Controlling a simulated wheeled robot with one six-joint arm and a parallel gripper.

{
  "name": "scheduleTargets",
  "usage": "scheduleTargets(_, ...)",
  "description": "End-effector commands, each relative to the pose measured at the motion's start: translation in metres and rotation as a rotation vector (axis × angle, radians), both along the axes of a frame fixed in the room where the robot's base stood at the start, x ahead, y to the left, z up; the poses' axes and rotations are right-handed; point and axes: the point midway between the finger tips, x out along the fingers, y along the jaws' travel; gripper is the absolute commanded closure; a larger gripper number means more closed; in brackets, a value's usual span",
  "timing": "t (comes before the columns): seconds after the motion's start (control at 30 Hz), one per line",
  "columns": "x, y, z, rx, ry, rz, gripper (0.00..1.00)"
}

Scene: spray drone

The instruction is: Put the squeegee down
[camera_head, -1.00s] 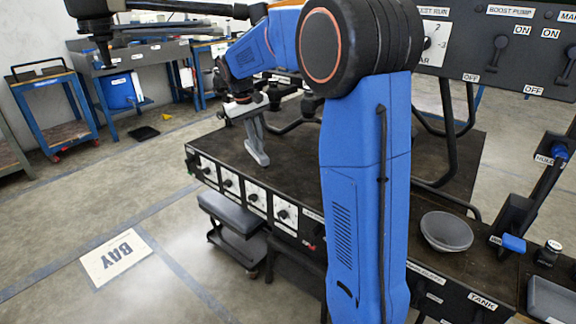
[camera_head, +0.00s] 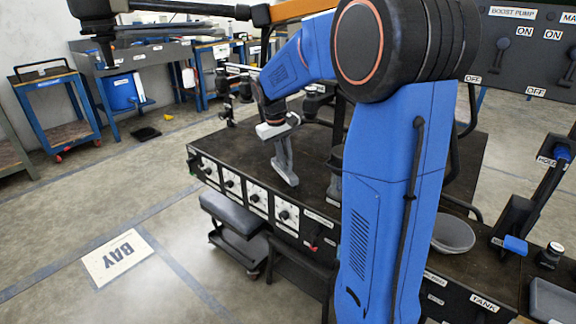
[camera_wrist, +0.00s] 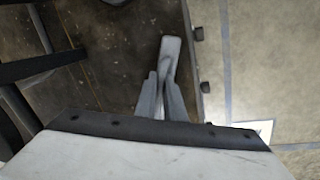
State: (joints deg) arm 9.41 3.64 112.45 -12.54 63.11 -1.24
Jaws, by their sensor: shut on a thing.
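My gripper (camera_head: 281,148) is over the front left part of the dark bench top (camera_head: 225,148) in the head view. It is shut on a light grey piece, which I take to be the squeegee (camera_head: 287,177). The squeegee hangs below the gripper, its lower end close to the bench top. I cannot tell whether it touches. In the wrist view the squeegee (camera_wrist: 170,50) shows between and beyond the two grey fingers (camera_wrist: 162,100), above the dark surface and near its edge. Part of it is hidden by the fingers.
Labelled dials (camera_head: 231,185) line the bench front. Dark posts and pipes stand behind my gripper. A grey bowl (camera_head: 453,234) sits right of my blue arm, which hides part of the bench. A stool (camera_head: 233,214) stands below the front edge.

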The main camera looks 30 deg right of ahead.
Motion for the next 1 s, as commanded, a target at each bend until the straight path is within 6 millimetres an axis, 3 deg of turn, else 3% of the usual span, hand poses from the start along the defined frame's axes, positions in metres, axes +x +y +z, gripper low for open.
scheduleTargets(0.17,-0.006,-0.004,-0.018,0.000,0.000,0.000,1.00)
scheduleTargets(0.53,-0.007,-0.004,-0.021,0.000,0.000,0.000,1.00)
scheduleTargets(0.6,-0.007,-0.005,-0.021,0.000,0.000,0.000,0.77)
scheduleTargets(0.63,-0.007,-0.005,-0.021,0.000,0.000,0.000,0.72)
scheduleTargets(1.0,-0.006,-0.004,-0.017,0.000,-0.001,0.000,0.72)
